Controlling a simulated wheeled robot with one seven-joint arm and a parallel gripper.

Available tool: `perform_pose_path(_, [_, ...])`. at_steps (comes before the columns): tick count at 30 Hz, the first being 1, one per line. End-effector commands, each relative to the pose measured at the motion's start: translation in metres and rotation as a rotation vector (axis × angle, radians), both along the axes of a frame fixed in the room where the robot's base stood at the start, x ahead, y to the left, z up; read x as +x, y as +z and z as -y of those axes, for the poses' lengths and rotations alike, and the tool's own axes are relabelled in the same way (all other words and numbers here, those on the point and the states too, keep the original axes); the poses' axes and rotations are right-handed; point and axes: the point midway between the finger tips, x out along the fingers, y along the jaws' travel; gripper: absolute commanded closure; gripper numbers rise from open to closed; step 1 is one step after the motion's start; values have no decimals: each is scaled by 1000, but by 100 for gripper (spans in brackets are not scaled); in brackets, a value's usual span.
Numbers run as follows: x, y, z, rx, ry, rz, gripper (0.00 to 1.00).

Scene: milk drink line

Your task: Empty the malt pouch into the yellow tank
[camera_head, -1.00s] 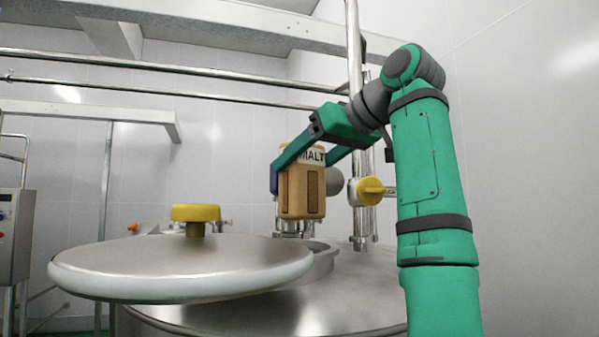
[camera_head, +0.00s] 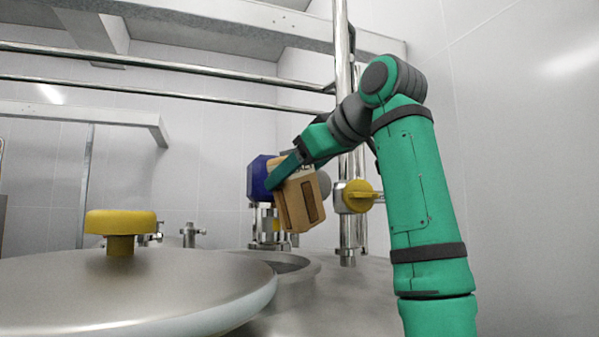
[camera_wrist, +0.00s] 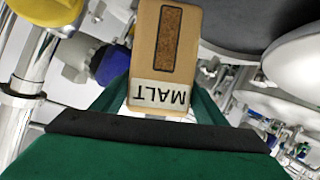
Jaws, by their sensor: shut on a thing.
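The malt pouch (camera_head: 303,203) is a tan block with a brown window strip and a white label. My gripper (camera_head: 291,186) is shut on it and holds it tilted above the tank opening (camera_head: 289,264). In the wrist view the pouch (camera_wrist: 168,45) sits between my green fingers, its MALT label upside down. The steel tank (camera_head: 340,300) has a round lid (camera_head: 130,285) with a yellow knob (camera_head: 120,222). The lid is swung to the left and partly hides the opening. I cannot tell whether anything is pouring.
A blue housing (camera_head: 262,180) stands behind the pouch, close to it in the picture. A vertical steel pipe with a yellow valve handle (camera_head: 358,196) rises just right of the pouch. Horizontal pipes (camera_head: 150,62) cross the back. Free air lies above the lid.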

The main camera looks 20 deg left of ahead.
Motion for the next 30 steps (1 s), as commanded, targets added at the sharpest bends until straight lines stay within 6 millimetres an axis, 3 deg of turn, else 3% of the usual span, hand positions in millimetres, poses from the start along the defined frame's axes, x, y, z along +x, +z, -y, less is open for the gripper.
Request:
perform_pose_path(14, [2, -18, 6, -354, -10, 570, 75])
perform_pose_path(30, [1, -56, 5, -775, -8, 1253, 75])
